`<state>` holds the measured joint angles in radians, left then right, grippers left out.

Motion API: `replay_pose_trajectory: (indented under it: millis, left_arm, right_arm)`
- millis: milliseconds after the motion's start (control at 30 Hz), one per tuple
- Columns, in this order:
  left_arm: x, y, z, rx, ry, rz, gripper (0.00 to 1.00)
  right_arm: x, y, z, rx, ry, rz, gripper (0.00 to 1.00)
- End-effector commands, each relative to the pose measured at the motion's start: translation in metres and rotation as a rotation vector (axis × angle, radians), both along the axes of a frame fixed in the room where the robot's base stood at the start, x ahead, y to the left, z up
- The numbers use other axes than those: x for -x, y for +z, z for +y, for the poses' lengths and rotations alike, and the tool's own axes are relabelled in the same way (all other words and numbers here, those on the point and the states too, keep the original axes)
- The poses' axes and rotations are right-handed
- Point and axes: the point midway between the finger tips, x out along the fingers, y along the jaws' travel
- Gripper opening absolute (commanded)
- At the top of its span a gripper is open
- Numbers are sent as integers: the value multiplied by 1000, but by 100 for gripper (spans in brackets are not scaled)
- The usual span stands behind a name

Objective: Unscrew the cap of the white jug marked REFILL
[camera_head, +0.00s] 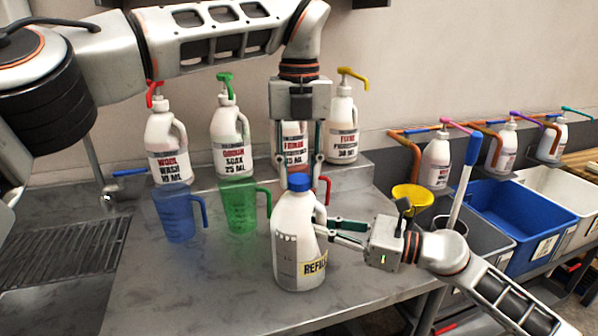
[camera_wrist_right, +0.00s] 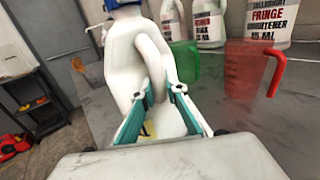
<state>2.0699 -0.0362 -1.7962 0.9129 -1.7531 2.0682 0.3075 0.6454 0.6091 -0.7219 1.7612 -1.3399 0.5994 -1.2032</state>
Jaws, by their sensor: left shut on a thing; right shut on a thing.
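The white jug marked REFILL (camera_head: 296,255) stands upright on the grey counter, with a blue cap (camera_head: 299,182) on its neck. My left gripper (camera_head: 300,178) comes down from above, its two fingers on either side of the cap and shut on it. My right gripper (camera_head: 328,232) reaches in from the right and is shut on the jug's handle. In the right wrist view, the jug (camera_wrist_right: 125,62) fills the left middle, with the handle (camera_wrist_right: 160,65) between the teal finger pads. Only the lower part of the blue cap (camera_wrist_right: 118,4) shows there.
Behind the jug stand a blue measuring jug (camera_head: 177,213), a green one (camera_head: 238,207) and a mostly hidden red one (camera_wrist_right: 252,72). Several pump bottles line the back ledge. A yellow funnel-like item (camera_head: 411,197) and a blue bin (camera_head: 520,212) are to the right. The front left counter is clear.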

Motion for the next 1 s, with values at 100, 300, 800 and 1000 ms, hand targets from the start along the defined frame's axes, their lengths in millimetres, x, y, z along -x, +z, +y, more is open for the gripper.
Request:
replay_pose_trajectory:
  millis: [100, 300, 800, 1000]
  left_arm:
    - [0, 0, -1, 0, 209, 1, 4]
    - [0, 0, -1, 0, 575, 1, 4]
    - [0, 1, 0, 0, 1489, 0, 4]
    - [0, 1, 0, 1, 1762, 0, 4]
  right_arm:
    - [0, 0, 0, 0, 0, -1, 0]
    - [0, 0, 0, 0, 0, 0, 0]
    - [0, 0, 0, 0, 0, 0, 0]
    - [0, 0, 0, 0, 0, 0, 0]
